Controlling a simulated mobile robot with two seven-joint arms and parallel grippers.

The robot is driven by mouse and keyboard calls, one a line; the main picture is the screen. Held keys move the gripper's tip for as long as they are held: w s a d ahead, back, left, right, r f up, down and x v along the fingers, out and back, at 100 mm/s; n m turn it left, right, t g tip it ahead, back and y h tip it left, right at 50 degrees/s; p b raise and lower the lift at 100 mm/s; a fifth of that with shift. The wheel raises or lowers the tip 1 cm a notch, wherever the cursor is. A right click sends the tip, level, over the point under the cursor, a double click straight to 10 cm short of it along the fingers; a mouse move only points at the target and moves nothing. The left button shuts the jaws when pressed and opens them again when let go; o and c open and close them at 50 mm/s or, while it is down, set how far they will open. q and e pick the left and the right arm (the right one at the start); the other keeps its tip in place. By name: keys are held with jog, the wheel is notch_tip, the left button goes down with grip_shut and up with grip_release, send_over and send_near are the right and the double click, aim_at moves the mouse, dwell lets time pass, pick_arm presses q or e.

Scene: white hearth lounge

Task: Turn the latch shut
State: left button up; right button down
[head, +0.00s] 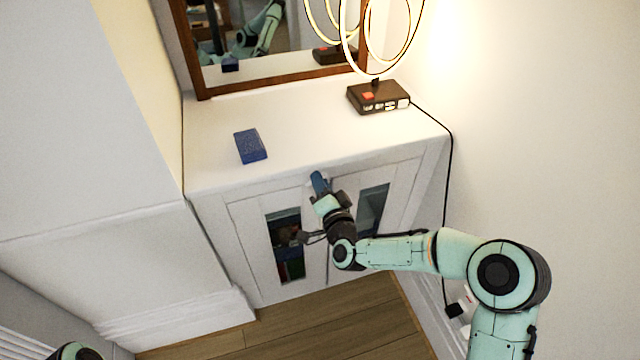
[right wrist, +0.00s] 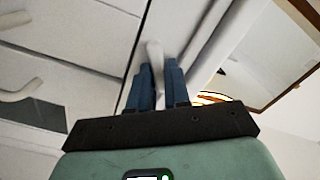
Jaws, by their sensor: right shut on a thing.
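The latch (right wrist: 154,52) is a small pale piece on the front of the white cabinet (head: 243,235), near its top edge where the two doors meet. In the right wrist view it lies between the blue fingers of my right gripper (right wrist: 157,84), which is shut on it. In the head view my right gripper (head: 319,182) is at the cabinet's upper front and hides most of the latch. Both glass-paned doors look closed. My left gripper is not in view; only a bit of my left arm shows at the bottom left corner.
A blue box (head: 251,147) lies on the cabinet top. A lit ring lamp with a dark base (head: 378,96) stands at the back right, its cord running down the wall. A wood-framed mirror (head: 280,83) stands behind. The wooden floor (head: 290,325) in front is clear.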

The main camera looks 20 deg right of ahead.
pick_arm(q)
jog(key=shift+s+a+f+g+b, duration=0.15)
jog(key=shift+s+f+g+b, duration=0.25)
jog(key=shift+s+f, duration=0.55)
pick_arm(e)
jog(key=shift+f+m, duration=0.2)
jog(key=shift+m, duration=3)
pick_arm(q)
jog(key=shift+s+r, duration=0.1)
pick_arm(e)
jog(key=c, duration=1.1)
grip_release()
jog(key=shift+s, duration=0.15)
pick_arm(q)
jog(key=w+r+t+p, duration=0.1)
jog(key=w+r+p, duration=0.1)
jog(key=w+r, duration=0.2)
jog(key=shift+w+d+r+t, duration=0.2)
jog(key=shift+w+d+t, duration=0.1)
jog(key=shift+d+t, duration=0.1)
pick_arm(e)
jog(key=shift+s+d, duration=0.15)
jog(key=shift+s, duration=3.15)
jog(key=shift+s+d, duration=0.15)
jog(key=shift+s, duration=3.15)
